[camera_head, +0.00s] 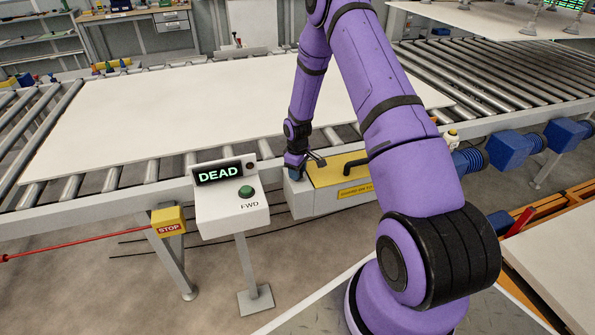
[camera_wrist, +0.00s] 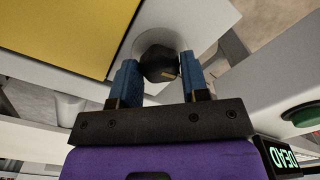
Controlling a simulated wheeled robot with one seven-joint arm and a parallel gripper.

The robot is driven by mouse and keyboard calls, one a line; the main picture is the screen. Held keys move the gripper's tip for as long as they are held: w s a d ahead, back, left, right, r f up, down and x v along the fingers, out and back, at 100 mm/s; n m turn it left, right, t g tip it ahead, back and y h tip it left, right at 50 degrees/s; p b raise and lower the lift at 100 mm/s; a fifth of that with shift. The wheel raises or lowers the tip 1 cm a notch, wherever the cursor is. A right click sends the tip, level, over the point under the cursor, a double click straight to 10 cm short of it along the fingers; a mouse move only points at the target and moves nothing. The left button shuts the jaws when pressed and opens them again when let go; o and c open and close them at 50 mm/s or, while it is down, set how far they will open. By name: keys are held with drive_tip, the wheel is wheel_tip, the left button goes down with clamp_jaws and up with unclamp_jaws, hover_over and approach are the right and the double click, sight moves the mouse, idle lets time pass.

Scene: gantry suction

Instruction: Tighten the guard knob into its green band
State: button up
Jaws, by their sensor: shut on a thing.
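The guard knob (camera_wrist: 157,61) is dark and faceted, with a small pale pointer mark on its near side. It sits on a round light plate beside the yellow guard (camera_wrist: 60,30). My gripper (camera_wrist: 160,73) is shut on the knob, with one blue finger on each side. In the head view my gripper (camera_head: 297,169) is at the left end of the yellow guard (camera_head: 330,170), and the knob cannot be made out there. No green band can be made out in either view.
A grey post box (camera_head: 233,210) with a "DEAD" display and green FWD button stands left of my gripper. A yellow STOP box (camera_head: 168,220) with a red cord is further left. A large pale board (camera_head: 220,95) lies on the roller conveyor (camera_head: 490,75) behind.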

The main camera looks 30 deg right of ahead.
drive_tip(key=m, duration=0.4)
drive_tip(key=shift+m, duration=0.4)
idle(0.4)
drive_tip(key=o, duration=0.9)
drive_tip(key=shift+r, duration=0.1)
wheel_tip(320, 180, up, 11)
drive_tip(key=shift+f, duration=0.2)
